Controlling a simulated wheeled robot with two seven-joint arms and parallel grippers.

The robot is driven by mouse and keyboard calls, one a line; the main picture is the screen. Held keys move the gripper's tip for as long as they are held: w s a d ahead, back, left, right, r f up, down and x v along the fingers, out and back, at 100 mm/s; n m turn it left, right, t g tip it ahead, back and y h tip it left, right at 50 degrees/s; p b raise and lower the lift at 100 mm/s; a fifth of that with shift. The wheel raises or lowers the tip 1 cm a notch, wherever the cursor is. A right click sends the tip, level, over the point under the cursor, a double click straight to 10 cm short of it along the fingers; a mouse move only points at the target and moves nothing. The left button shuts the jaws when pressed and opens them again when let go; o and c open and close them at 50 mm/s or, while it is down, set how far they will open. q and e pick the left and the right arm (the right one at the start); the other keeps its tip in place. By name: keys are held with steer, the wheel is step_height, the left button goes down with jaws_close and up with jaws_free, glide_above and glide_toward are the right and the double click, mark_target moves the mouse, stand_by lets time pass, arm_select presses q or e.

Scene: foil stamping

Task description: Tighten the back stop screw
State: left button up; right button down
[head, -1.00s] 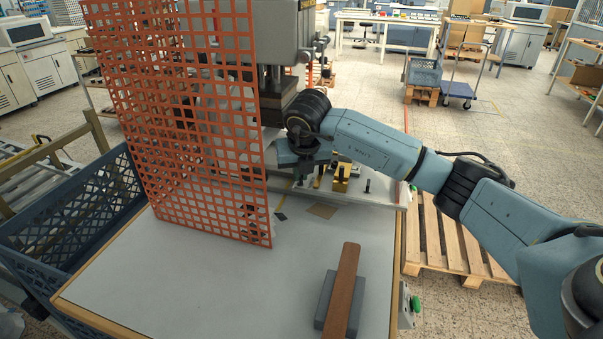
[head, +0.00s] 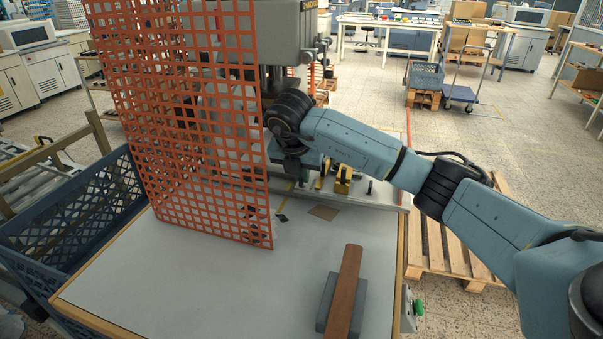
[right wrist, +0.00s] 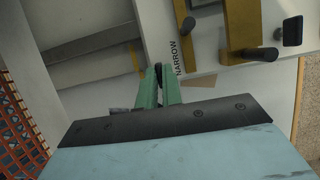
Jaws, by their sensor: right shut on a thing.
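My right gripper (right wrist: 158,85) has green fingers closed around a small dark knob (right wrist: 158,70), apparently the back stop screw. The fingers hide most of it, and its thread is not visible. It sits over the pale press bed, beside the printed word NARROW. In the head view my right gripper (head: 291,172) reaches down at the press bed, partly behind the orange grid and largely hidden by my wrist. Brass-coloured brackets (head: 343,180) stand to its right; in the wrist view a brass bracket (right wrist: 243,25) carries another dark screw (right wrist: 261,54). My left gripper is not in view.
The orange grid guard (head: 190,130) stands close on the left of my right gripper. The press head (head: 270,35) rises behind. A brown bar (head: 345,290) lies on a grey block at the table's front. A blue crate (head: 75,215) is at left. The middle of the tabletop is clear.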

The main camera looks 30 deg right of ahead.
steer(key=c, duration=1.6)
jaws_free()
steer(key=shift+o, duration=0.2)
steer(key=shift+r, duration=0.15)
steer(key=v, duration=0.7)
steer(key=shift+s+a, duration=0.1)
